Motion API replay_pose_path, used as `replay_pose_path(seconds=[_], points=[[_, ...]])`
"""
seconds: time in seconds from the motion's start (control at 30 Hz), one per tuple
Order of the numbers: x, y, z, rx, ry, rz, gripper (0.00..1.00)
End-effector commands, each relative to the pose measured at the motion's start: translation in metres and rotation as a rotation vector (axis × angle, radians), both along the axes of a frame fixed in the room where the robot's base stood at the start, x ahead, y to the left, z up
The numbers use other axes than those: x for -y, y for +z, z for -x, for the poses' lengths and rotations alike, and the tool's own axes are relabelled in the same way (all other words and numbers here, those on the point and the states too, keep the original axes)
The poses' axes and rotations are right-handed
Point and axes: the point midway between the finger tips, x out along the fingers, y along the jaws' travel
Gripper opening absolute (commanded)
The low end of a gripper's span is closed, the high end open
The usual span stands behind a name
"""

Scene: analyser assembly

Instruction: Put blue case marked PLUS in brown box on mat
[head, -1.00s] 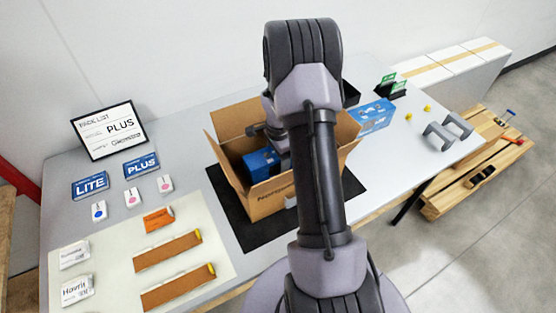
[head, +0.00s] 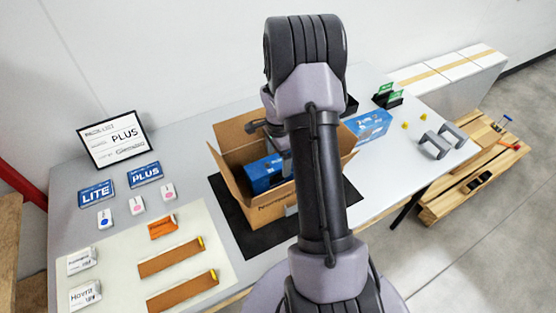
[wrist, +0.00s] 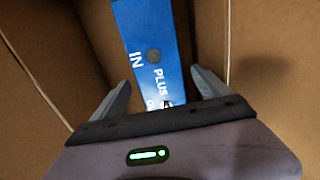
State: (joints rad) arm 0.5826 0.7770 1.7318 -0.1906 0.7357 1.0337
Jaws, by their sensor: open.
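The blue case marked PLUS (head: 265,172) is inside the open brown box (head: 272,208), which stands on the black mat (head: 240,236). In the wrist view the case (wrist: 152,45) shows its PLUS lettering between the brown walls. My gripper (wrist: 161,78) is open, inside the box, with one finger on each side of the near end of the case. The fingers look apart from it; whether they touch lower down I cannot tell. In the head view my arm hides the gripper and part of the box.
Another blue box (head: 370,124) stands right of the brown box. Blue LITE (head: 97,194) and PLUS (head: 144,174) cards and a pack list sign (head: 113,140) are at left. Orange-brown strips (head: 171,257) lie on a pale sheet. Grey brackets (head: 440,142) stand at right.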

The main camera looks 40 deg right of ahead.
Motion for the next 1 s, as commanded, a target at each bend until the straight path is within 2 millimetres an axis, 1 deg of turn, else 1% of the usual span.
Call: replay_pose_path(seconds=[0.03, 0.53, 0.67, 1.0], points=[[0.000, 0.008, 0.000, 0.001, 0.000, 0.000, 0.87], [0.000, 0.056, 0.000, 0.002, 0.000, 0.000, 0.87], [0.000, 0.060, 0.000, 0.001, -0.001, 0.000, 0.87], [0.000, 0.059, 0.000, 0.000, 0.000, 0.000, 0.87]])
